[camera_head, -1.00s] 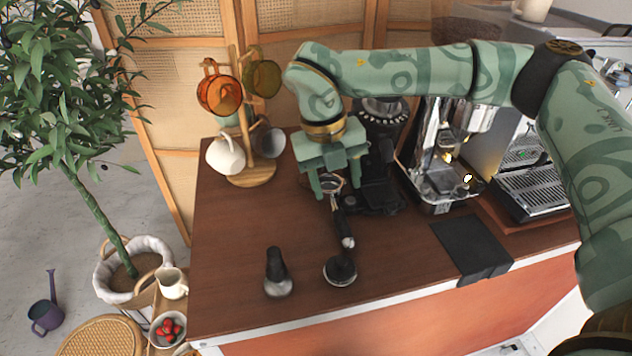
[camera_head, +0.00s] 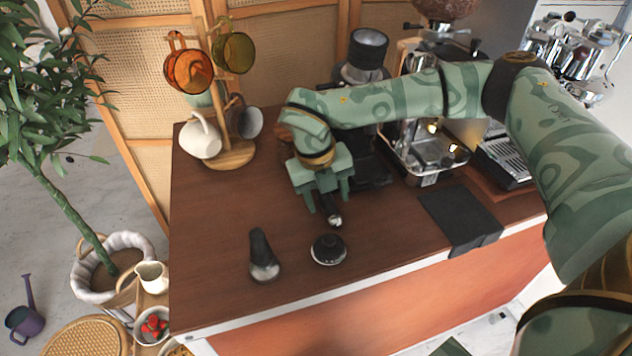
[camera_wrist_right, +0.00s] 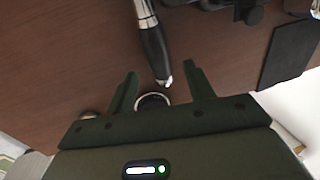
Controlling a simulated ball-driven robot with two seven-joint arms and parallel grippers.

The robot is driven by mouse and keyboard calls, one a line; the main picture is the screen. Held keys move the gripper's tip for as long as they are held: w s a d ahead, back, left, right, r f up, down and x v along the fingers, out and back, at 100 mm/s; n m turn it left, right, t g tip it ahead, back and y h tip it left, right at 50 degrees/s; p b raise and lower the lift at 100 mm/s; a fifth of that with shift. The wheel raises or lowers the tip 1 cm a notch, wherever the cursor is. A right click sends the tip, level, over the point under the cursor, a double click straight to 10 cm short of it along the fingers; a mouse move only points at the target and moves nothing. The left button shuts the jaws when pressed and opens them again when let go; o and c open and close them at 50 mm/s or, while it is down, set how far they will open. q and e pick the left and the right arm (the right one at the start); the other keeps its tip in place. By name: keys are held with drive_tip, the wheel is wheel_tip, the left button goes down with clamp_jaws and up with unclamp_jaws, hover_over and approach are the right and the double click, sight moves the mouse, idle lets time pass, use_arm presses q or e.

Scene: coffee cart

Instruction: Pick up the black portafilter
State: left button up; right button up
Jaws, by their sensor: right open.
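The black portafilter shows in the right wrist view as a black handle (camera_wrist_right: 154,50) with a silver tip and a metal neck. In the head view only its handle end (camera_head: 334,220) shows, below my right gripper, which hides most of the rest. My right gripper (camera_head: 328,198) is open and points down over the handle. In the right wrist view the handle's tip lies between the two fingertips (camera_wrist_right: 160,76), and I see no finger contact. My left gripper is not in view.
A round black-and-silver piece (camera_head: 328,250) and a black-handled tamper (camera_head: 262,256) stand near the counter's front edge. A mug tree (camera_head: 229,155) stands at the left. The grinder (camera_head: 366,62) and coffee machine (camera_head: 425,150) are behind. A black mat (camera_head: 458,215) lies at right.

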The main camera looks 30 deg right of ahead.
sight(328, 204)
drive_tip(key=f, duration=0.3)
drive_tip(key=shift+w+d+f+b, duration=0.15)
drive_tip(key=shift+d+b, duration=0.2)
drive_tip(key=shift+c, duration=0.5)
clamp_jaws()
drive_tip(key=shift+r, duration=0.2)
